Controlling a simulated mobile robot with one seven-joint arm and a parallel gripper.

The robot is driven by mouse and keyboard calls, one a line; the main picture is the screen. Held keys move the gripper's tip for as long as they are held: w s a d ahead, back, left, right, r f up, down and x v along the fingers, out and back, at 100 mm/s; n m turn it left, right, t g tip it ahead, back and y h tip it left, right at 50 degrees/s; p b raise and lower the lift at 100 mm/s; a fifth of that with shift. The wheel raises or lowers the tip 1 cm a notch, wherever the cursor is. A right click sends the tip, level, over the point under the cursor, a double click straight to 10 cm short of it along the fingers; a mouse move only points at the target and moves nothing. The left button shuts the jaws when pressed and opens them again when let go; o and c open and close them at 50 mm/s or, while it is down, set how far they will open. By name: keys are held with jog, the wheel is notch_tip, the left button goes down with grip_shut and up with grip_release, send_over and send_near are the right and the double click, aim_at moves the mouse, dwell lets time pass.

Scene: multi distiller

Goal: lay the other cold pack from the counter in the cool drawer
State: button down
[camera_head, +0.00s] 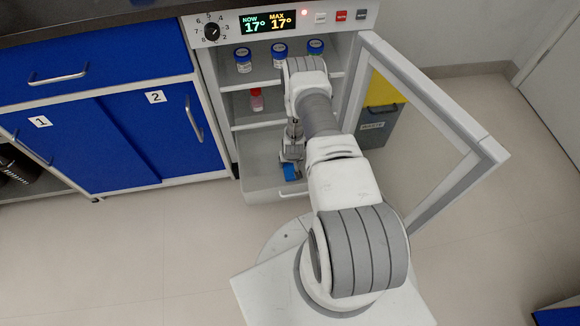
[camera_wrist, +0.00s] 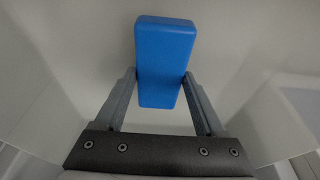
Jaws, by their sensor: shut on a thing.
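A blue cold pack (camera_wrist: 165,60) is between the two fingers of my gripper (camera_wrist: 160,78) in the wrist view, and both fingers touch its sides. In the head view the same blue pack shows at the end of my arm, low in the cooler, over the grey pulled-out drawer (camera_head: 262,192). Pale walls surround the pack in the wrist view. I cannot tell whether the pack touches the drawer floor. My gripper hides part of the drawer inside, so a second pack there is not visible.
The cooler's framed door (camera_head: 440,95) stands open at the right. Blue-lidded jars (camera_head: 243,62) stand on the upper shelf and a red-capped bottle (camera_head: 256,99) below. A yellow-lidded bin (camera_head: 378,115) stands behind the door. Blue cabinets (camera_head: 90,140) are at left.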

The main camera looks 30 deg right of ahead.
jog(key=shift+f, duration=0.7)
jog(key=shift+f, duration=0.1)
grip_release()
